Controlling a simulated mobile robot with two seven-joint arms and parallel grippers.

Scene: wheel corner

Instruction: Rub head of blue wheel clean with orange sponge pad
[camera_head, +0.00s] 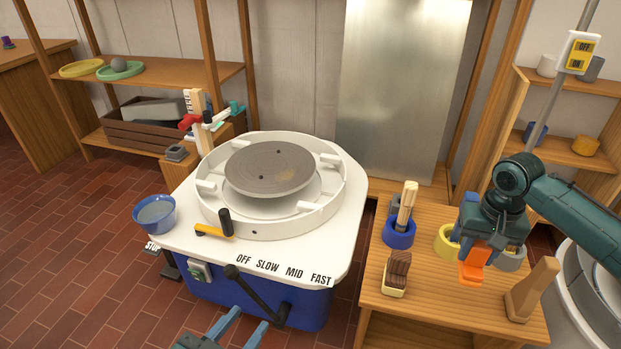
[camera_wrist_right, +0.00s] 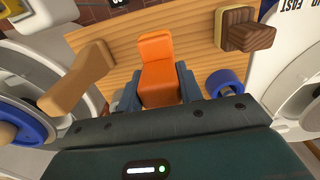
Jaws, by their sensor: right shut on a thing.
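The blue wheel (camera_head: 250,304) has a white top and a round white splash pan. Its grey head (camera_head: 268,168) sits inside the pan, with a few small dark spots and a faint tan mark on it. My right gripper (camera_head: 474,250) is shut on the orange sponge pad (camera_head: 471,272), above the wooden bench right of the wheel. In the right wrist view the orange pad (camera_wrist_right: 158,72) sticks out between the two fingers. My left gripper (camera_head: 240,330) is open and empty at the bottom edge, in front of the wheel; its arm is mostly out of view.
On the bench (camera_head: 385,322) are a brush (camera_head: 396,273), a blue holder with wooden tools (camera_head: 399,233), a yellow ring (camera_head: 447,241) and a wooden block (camera_head: 531,290). A black lever (camera_head: 252,292) stands at the wheel's front.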

